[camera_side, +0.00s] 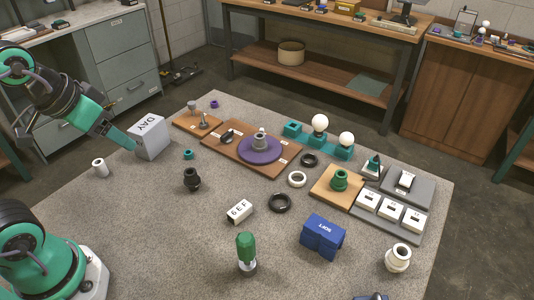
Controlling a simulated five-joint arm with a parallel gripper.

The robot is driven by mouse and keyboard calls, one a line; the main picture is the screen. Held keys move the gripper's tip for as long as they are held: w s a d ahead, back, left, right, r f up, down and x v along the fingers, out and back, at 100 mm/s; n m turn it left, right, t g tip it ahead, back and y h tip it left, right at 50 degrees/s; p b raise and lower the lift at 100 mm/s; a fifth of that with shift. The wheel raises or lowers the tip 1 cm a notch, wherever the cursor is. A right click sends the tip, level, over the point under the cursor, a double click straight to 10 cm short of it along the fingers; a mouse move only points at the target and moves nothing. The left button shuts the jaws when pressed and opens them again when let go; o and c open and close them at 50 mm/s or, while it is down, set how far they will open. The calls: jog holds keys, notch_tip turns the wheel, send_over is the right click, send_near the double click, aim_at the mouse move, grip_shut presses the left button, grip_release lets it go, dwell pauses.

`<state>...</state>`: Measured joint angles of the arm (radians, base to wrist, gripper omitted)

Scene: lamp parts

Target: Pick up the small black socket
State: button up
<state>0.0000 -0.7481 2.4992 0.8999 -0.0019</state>
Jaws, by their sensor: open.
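The small black socket (191,180) stands upright on the speckled grey table, left of the middle, with clear surface around it. My gripper (125,138) is at the upper left, beside the grey DAY box, well to the left of and behind the socket. It is open and apart from the socket. No object shows between its jaws, though the fingertips are small and partly overlap the box in this view.
The DAY box (152,137) stands close to my gripper. A wooden board with a purple disc (259,157) lies behind the socket. A white block (239,212) and black ring (280,203) lie right.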

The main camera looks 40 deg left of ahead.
jog(key=shift+w, duration=0.15)
jog(key=n+g, duration=0.5)
jog(key=n, duration=0.3)
send_over(192, 178)
jog(key=a, duration=0.1)
jog(key=f, duration=1.5)
jog(key=shift+w+a+f, duration=0.15)
jog(key=shift+w+f, duration=0.05)
jog(key=shift+w+f+n+g, duration=0.2)
jog(key=shift+f+n+g, duration=0.1)
jog(key=shift+f, duration=0.2)
jog(key=shift+f, duration=0.15)
jog(key=shift+a+f, duration=0.1)
jog(key=shift+f, duration=3.65)
